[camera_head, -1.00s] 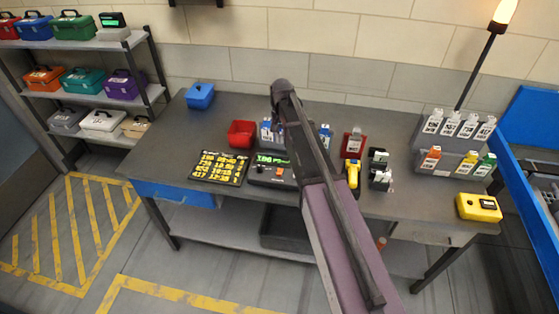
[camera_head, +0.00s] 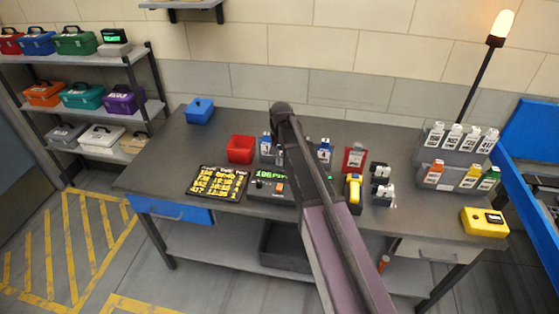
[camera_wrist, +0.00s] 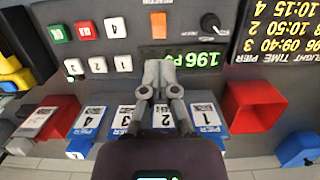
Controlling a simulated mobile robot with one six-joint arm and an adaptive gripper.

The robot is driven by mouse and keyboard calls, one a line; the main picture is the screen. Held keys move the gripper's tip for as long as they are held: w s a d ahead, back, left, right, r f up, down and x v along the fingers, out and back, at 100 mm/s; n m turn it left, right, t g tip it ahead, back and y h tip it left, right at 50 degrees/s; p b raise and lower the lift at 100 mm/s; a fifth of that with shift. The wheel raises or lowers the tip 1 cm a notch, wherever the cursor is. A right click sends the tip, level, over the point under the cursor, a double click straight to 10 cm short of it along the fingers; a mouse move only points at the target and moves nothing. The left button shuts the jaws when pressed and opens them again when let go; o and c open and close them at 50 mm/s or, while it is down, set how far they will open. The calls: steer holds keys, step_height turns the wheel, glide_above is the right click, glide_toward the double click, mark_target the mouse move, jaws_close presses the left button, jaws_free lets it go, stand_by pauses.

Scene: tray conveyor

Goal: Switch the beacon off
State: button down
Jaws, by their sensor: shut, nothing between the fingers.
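The beacon (camera_head: 501,25) stands on a dark pole at the right of the head view and glows warm white-orange. A dark control panel (camera_head: 258,197) lies on the workbench, partly behind my arm. In the wrist view it has a green button (camera_wrist: 55,33), a red button (camera_wrist: 83,31), several white numbered buttons (camera_wrist: 115,28), an orange block (camera_wrist: 158,25), a black knob (camera_wrist: 210,23) and a green-lit display (camera_wrist: 198,58). My gripper (camera_wrist: 160,70) is shut and empty, in front of the display in the wrist view. In the head view my arm hides it.
Bottle-like blocks with numbered labels (camera_wrist: 207,117) and a red bin (camera_wrist: 252,106) lie beside the panel. A yellow-lettered schedule board (camera_head: 217,183) adjoins it. A yellow scanner-like tool (camera_head: 353,190) is to its right. A yellow box (camera_head: 484,222) sits at the bench's right end.

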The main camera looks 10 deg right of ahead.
mark_target(278, 188)
steer(key=shift+s+a+f+b, duration=0.1)
steer(key=shift+s+f+b, duration=0.15)
steer(key=shift+f+b, duration=1.45)
steer(key=shift+s+a+f+b, duration=0.1)
steer(key=shift+s+f+b, duration=0.2)
steer(key=shift+f+b, duration=1.45)
steer(key=shift+s+a+f+b, duration=0.1)
steer(key=shift+s+f+b, duration=0.15)
steer(key=shift+f+b, duration=1.45)
steer(key=shift+f, duration=0.15)
